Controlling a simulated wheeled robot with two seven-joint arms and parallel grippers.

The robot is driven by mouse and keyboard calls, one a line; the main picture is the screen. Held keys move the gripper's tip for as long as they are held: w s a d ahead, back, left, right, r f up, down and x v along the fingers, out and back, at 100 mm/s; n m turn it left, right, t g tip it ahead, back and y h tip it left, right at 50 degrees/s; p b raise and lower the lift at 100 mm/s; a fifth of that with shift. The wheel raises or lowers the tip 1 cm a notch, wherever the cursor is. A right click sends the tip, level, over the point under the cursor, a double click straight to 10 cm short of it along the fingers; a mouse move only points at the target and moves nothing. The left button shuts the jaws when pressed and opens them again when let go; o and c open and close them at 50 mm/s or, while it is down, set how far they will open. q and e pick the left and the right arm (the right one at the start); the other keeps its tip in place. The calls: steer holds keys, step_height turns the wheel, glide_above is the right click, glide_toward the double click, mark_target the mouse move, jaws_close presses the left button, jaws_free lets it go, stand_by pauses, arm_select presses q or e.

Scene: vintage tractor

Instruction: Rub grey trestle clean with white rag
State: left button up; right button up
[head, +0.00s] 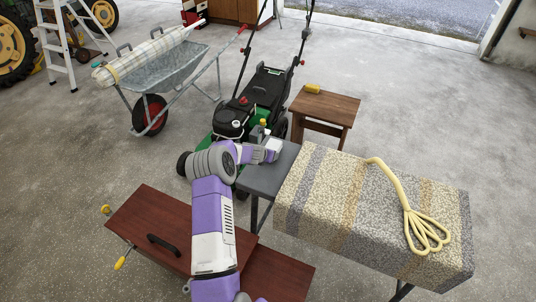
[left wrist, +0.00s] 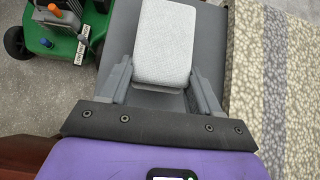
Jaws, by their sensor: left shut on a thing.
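The grey trestle (head: 262,181) is a table with a flat grey top beside the mower, its right part covered by a patterned cloth. Its bare top also shows in the left wrist view (left wrist: 207,42). My left gripper (head: 266,151) is over the bare grey top near its far end. It is shut on the white rag (left wrist: 165,42), a folded, block-like pad between its fingers. The rag lies flat over the grey top; whether it touches it I cannot tell. My right gripper is not in view.
The patterned cloth (head: 320,187) bears a yellow carpet beater (head: 404,204). A green and black mower (head: 265,93) stands just behind the trestle. A dark red wooden chest (head: 148,222) is at the lower left. A wooden stool (head: 325,106) stands behind.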

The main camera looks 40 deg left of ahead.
arm_select(q)
steer(key=shift+r+p, duration=1.95)
steer(key=shift+r, duration=0.4)
steer(key=shift+f, duration=0.1)
